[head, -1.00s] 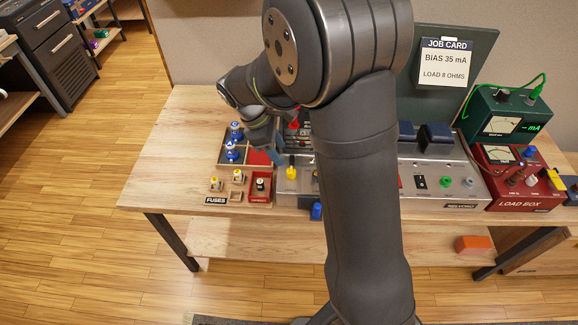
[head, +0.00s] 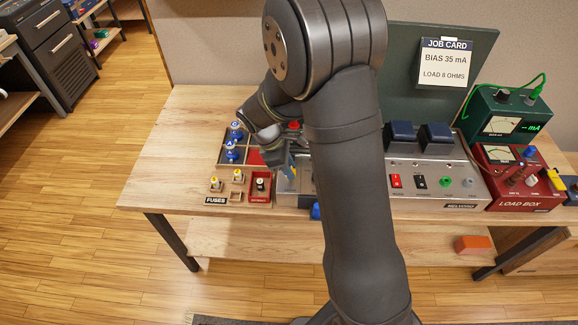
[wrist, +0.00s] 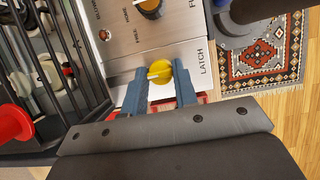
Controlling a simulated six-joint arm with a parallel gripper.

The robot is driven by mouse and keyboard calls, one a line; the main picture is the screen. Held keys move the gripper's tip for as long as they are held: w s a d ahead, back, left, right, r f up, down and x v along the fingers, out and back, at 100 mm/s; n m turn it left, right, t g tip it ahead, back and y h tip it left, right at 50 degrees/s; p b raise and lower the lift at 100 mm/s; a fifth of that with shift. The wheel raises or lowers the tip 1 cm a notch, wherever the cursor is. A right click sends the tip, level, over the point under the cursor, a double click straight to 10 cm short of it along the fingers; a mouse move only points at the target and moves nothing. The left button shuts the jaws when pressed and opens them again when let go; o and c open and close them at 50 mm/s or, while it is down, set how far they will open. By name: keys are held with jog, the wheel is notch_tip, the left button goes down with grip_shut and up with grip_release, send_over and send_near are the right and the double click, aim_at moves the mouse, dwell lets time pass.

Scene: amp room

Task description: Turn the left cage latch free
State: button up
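The left cage latch is a round yellow knob (wrist: 160,73) with a pale bar across it, on a silver panel beside the printed word LATCH. In the wrist view the bar points left, towards the black-barred cage (wrist: 75,60). My gripper (wrist: 161,88) is open, its two blue fingers to either side of the knob. I cannot tell whether the fingertips touch it. In the head view my gripper (head: 288,166) is over the left end of the amp chassis (head: 287,186), and the knob is hidden there.
A red knob (wrist: 12,123) stands left of my gripper. A dark knob with an orange centre (wrist: 150,6) lies farther up the panel.

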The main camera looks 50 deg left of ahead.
jog(key=shift+c, duration=1)
jog(key=shift+m, duration=0.3)
jog(key=m+g, duration=0.1)
jog(key=m, duration=0.2)
jog(key=m+g+h, duration=0.1)
jog(key=m, duration=0.2)
jog(key=shift+w+a, duration=0.1)
jog(key=shift+w, duration=0.1)
jog(key=m+g, duration=0.1)
jog(key=m, duration=0.2)
jog(key=m+g, duration=0.1)
jog(key=m, duration=0.2)
jog(key=shift+w+m+g, duration=0.15)
jog(key=shift+m+g, duration=0.15)
jog(key=shift+g, duration=0.1)
jog(key=o, duration=1)
